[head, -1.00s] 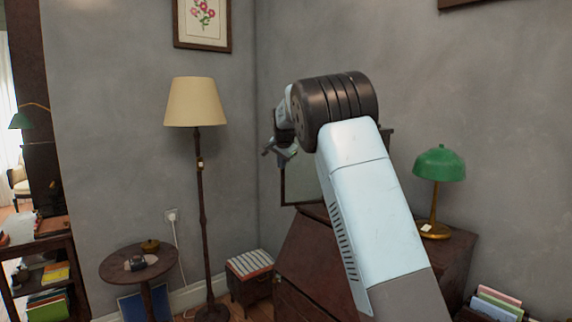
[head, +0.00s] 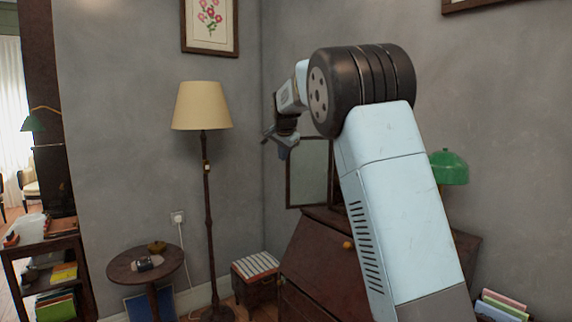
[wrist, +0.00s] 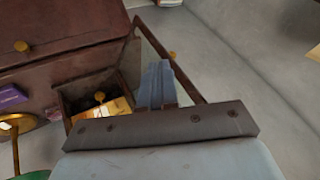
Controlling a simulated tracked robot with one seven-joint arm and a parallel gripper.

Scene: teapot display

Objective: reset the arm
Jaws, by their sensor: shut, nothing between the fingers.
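My arm rises from the lower right of the head view, pale blue with a dark ribbed joint, and bends away toward the wall. My gripper (head: 283,153) hangs at its far end, small and partly hidden, in front of the wall beside a framed mirror (head: 308,172). In the wrist view my gripper (wrist: 160,68) shows with its two blue-grey fingers together and nothing between them. The mirror's dark frame (wrist: 188,78) lies behind the fingers there; whether they touch it I cannot tell, but I see no contact.
A dark wooden desk (head: 310,262) stands below the arm, with a green lamp (head: 449,167) partly behind it. A small open drawer (wrist: 78,103) shows in the wrist view. A floor lamp (head: 202,106), round table (head: 118,268) and book shelf (head: 22,285) stand left.

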